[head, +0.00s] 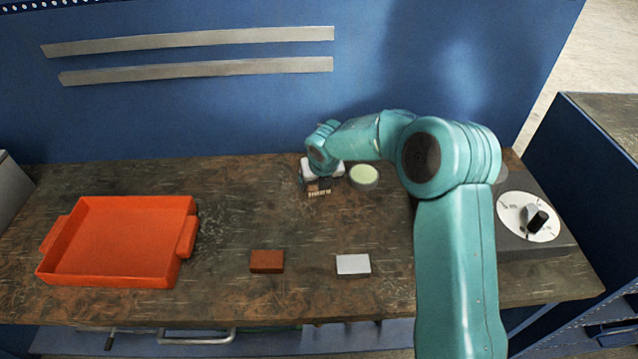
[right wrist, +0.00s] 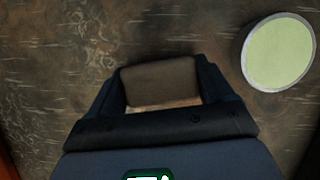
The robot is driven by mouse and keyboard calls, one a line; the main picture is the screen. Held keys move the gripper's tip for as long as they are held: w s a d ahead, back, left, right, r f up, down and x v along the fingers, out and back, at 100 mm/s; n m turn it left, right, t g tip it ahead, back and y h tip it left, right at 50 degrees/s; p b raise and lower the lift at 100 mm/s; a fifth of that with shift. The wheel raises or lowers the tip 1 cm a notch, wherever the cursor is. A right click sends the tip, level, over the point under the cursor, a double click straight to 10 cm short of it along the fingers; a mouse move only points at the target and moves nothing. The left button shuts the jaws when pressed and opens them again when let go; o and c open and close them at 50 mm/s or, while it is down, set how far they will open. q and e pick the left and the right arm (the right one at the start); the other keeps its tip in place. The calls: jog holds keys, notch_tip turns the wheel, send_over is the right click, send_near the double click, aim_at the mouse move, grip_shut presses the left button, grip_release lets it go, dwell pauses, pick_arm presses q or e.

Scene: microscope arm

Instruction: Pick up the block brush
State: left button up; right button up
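The block brush, a small brown block with pale bristles (head: 319,193), is at the back middle of the bench in the head view, partly hidden by my right gripper (head: 318,183). In the right wrist view its brown top (right wrist: 160,82) lies between the two dark fingers of my right gripper (right wrist: 160,90). The fingers lie against both sides of it with no gap that I can see. The brush looks at bench level; I cannot tell whether it touches the bench. My left gripper is not in view.
A round pale green dish (head: 363,175) stands just right of the brush. A brown block (head: 267,262) and a light grey block (head: 353,264) lie nearer the front. An orange tray (head: 120,277) is at left, a dark box with a dial (head: 520,217) at right.

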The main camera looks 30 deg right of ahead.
jog(key=shift+c, duration=1)
notch_tip(320, 180, up, 20)
jog(key=p, duration=0.2)
jog(key=o, duration=0.5)
jog(key=c, duration=0.4)
